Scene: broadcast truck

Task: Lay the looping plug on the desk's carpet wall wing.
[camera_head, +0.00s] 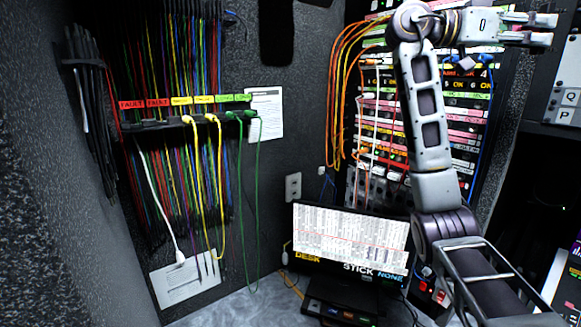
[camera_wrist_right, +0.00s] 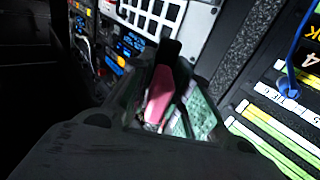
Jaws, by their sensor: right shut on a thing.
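My right gripper (camera_head: 530,28) is raised at the top right of the head view, in front of the equipment rack. It is shut on a pink plug-like piece (camera_wrist_right: 160,95), seen between its fingers in the right wrist view. The fingers partly hide this piece, and I cannot tell whether it is the looping plug. A grey desk surface (camera_head: 215,310) shows at the bottom of the head view, with dark speckled carpet walls (camera_head: 265,170) behind it. I cannot tell which part is the wing. My left gripper is not in view.
A patch panel (camera_head: 190,120) with yellow and green looped cables is on the left wall. A white cable's plug (camera_head: 180,258) hangs before a paper sheet. A monitor (camera_head: 350,240) stands on the desk. Orange cables (camera_head: 340,100) hang beside the rack (camera_head: 385,130).

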